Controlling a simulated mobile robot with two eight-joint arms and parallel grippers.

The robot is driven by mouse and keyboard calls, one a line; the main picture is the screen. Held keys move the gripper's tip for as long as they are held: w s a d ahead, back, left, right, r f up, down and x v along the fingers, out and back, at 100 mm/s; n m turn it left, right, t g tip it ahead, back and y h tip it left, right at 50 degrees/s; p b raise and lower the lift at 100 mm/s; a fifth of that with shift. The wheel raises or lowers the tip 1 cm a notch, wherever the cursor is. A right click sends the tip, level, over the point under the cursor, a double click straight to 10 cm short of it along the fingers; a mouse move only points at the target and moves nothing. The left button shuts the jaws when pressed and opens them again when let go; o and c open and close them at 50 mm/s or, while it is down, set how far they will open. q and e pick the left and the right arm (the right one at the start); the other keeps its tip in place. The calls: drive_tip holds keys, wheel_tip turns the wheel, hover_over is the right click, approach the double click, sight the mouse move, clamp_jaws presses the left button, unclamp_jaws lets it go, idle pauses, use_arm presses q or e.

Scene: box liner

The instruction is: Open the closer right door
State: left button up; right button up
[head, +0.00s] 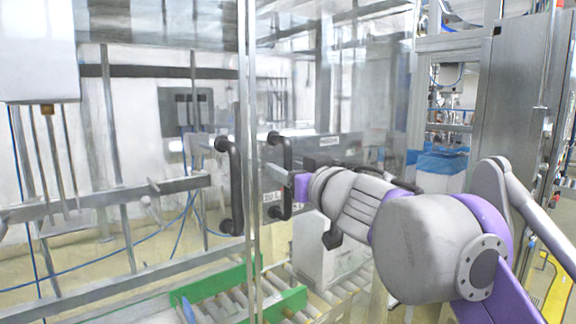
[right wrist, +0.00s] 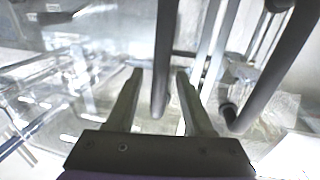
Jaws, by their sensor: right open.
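The closer right door (head: 345,125) is a clear panel right of the upright metal frame strip, and it looks shut. Its black bar handle (head: 287,152) stands upright near that strip. My right gripper (head: 281,176) reaches in from the right at the handle's mid height. In the right wrist view the open gripper (right wrist: 159,74) has a finger on each side of the handle bar (right wrist: 165,35). Gaps show between bar and fingers, so the jaws are around it and not closed on it. My left gripper is out of view.
A second black handle (head: 235,185) is close by on the left door panel; it also shows in the right wrist view (right wrist: 282,62). Behind the glass are a roller conveyor (head: 235,303) and green guides (head: 215,284). A grey cabinet (head: 512,110) stands at the right.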

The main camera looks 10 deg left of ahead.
clamp_jaws()
idle(1.4)
